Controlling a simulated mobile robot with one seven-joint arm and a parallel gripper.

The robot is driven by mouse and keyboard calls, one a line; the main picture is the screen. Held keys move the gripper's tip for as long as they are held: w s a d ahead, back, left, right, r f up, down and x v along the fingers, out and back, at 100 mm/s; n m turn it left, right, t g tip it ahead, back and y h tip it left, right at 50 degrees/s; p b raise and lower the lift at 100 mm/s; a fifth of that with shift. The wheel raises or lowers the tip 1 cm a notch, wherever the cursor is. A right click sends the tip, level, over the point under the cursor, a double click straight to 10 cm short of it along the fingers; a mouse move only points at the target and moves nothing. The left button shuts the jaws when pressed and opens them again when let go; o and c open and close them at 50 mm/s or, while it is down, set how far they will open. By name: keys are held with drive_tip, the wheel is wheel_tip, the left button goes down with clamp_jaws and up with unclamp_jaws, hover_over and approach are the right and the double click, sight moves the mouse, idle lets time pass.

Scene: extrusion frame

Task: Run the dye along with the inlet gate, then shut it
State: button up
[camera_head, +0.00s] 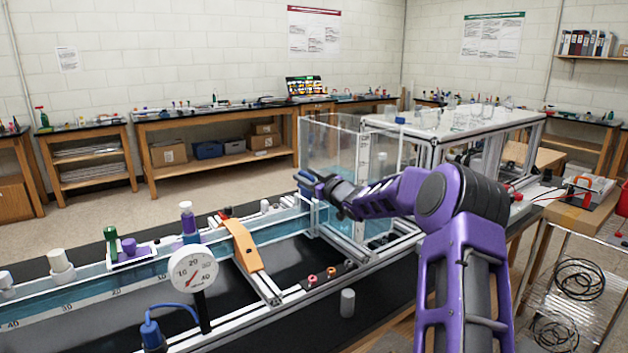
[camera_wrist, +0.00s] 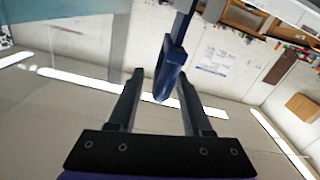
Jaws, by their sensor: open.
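My gripper (camera_head: 322,185) is open at the tank end of the long water channel (camera_head: 85,290). In the wrist view, a dark blue handle (camera_wrist: 171,68) on a thin upright stands between the two spread fingers of my gripper (camera_wrist: 161,82); I cannot tell whether either touches it. It appears to be the inlet gate's handle; the gate below is hidden or unclear. A bottle with purple contents (camera_head: 188,222) stands upright on the channel, left of the orange strap (camera_head: 243,246); it may be the dye. Blue water shows behind the channel's clear wall.
A round dial gauge (camera_head: 194,268) stands on the near side of the channel. A clear-walled tank (camera_head: 330,145) is beside my gripper. A white cylinder (camera_head: 347,303) and small coloured fittings lie nearer.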

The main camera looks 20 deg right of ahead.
drive_tip(key=v, duration=1.7)
drive_tip(key=shift+s+b, duration=0.2)
drive_tip(key=shift+b, duration=0.2)
drive_tip(key=shift+r, duration=0.1)
idle(5.8)
